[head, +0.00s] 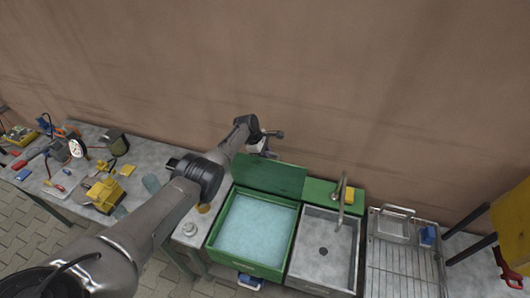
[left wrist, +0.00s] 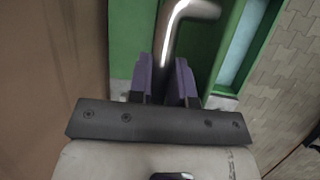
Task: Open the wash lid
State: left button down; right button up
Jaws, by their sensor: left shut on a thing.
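The green wash lid (head: 270,178) stands raised at the back edge of the green wash basin (head: 296,250), and the pale blue inside of the basin is uncovered. In the left wrist view the green lid panel (left wrist: 132,35) lies beyond my fingers. My left gripper (head: 262,147) is behind the lid's top edge, partly hidden by my own arm. In the left wrist view its purple fingers (left wrist: 167,80) are shut on a bent metal handle (left wrist: 172,38). My right gripper is not in view.
A grey sink (head: 324,252) with a tap (head: 341,198) and a yellow sponge (head: 348,195) adjoins the basin on the right. A wire drying rack (head: 400,262) stands farther right. A tool-covered bench (head: 90,150) is at left. A brown wall (head: 300,80) rises behind.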

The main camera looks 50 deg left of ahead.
pick_arm(q)
jog(key=shift+w+a, duration=0.1)
dwell(0.4)
jog(key=c, duration=1.4)
grip_release()
jog(key=shift+o, duration=0.3)
jog(key=shift+r+p, duration=0.25)
jog(key=shift+p, duration=0.05)
jog(key=p+v, duration=0.3)
jog(key=v, duration=0.1)
jog(key=shift+a+r, duration=0.1)
jog(key=shift+r, duration=0.25)
jog(key=v, duration=0.8)
jog(key=shift+s+r, duration=0.15)
jog(key=shift+s, duration=0.15)
